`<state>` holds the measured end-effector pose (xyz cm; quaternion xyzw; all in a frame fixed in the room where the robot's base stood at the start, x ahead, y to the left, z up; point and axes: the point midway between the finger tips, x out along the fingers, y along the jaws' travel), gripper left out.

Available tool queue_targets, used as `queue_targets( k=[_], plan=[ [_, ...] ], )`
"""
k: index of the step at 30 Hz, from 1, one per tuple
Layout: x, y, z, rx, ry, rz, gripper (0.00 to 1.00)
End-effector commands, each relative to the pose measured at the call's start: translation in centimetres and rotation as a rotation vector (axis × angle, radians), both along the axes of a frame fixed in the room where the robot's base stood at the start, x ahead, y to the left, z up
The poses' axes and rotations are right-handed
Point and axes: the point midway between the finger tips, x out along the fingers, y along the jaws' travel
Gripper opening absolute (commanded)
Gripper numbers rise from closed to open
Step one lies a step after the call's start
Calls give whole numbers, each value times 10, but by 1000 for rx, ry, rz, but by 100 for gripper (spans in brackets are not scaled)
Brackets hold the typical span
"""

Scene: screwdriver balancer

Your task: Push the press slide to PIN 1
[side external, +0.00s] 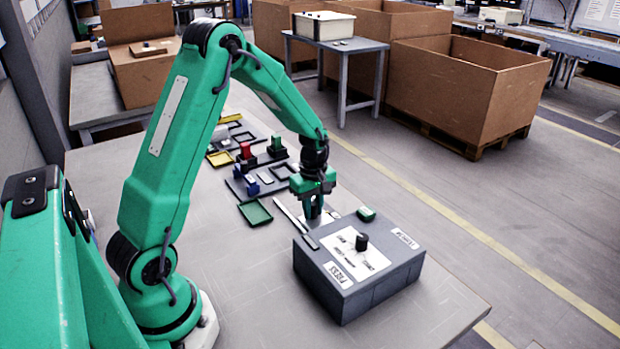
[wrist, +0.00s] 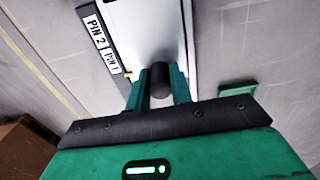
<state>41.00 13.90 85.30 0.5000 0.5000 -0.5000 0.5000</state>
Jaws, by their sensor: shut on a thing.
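In the wrist view my gripper (wrist: 160,92) is shut on a dark cylindrical knob (wrist: 160,78), which stands upright between the green fingers over a pale metal plate (wrist: 155,30). I take this knob to be the press slide's handle. A dark strip beside the plate carries a PIN 2 label (wrist: 96,32) and a PIN 1 label (wrist: 112,62). A small yellow mark (wrist: 128,73) shows near the PIN 1 end of the strip. In the side view my gripper (side external: 313,212) is low at the table, just behind the grey press box (side external: 358,290); its fingers hide the slide knob.
The press box has a black knob (side external: 361,242) on top. Trays and coloured parts crowd the table behind.

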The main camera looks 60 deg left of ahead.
Motion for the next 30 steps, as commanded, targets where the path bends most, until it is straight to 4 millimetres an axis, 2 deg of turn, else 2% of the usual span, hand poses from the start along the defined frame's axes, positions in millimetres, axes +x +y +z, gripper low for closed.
queue_targets(
  k=[15,30],
  plan=[
    [1,-20,1,1,-2,-2,0],
    [1,-21,1,1,-2,-1,0]
  ],
)
